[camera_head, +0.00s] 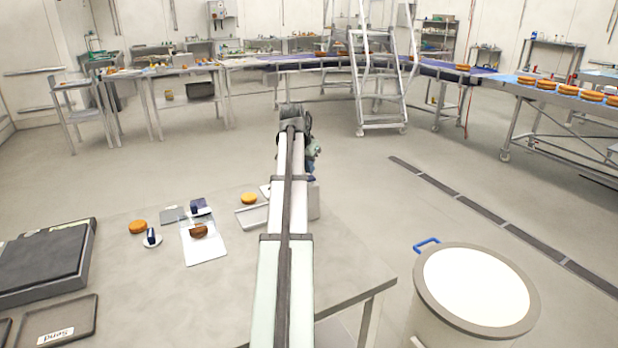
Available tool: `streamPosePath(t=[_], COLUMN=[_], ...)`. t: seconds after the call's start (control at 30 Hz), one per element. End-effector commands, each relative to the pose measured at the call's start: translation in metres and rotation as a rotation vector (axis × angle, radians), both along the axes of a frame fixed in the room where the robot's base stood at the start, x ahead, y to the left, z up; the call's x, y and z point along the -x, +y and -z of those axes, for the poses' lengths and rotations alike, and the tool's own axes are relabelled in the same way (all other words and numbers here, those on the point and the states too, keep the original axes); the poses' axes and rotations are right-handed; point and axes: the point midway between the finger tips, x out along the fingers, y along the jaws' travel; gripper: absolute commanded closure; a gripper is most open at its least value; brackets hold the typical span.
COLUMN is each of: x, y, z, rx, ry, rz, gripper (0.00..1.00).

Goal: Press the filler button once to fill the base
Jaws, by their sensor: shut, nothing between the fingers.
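A brown round (199,231), which looks like the base, sits on a pale plate (205,253) on the grey table. A dark blue block (199,206) stands just behind it, perhaps part of the filler. A small dark blue piece on a white disc (151,238) stands left of the plate; I cannot tell whether it is the button. My arm rises through the middle of the view, right of these things. Its far end bends down behind my own links, so my gripper and its fingertips are hidden.
Orange rounds lie at the left (138,226) and beside my arm (249,198), near a shallow tray (252,217). A white-topped drum (475,287) stands off the table's right edge.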

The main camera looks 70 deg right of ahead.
Motion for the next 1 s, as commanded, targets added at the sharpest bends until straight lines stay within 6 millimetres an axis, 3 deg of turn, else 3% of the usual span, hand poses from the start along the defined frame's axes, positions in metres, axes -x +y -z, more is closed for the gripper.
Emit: streamPosePath(t=[0.47,1.0], x=[0.000,0.000], y=[0.000,0.000], z=[0.001,0.015], rx=[0.000,0.000], ry=[0.000,0.000], rz=[0.000,0.000], gripper=[1.00,1.00])
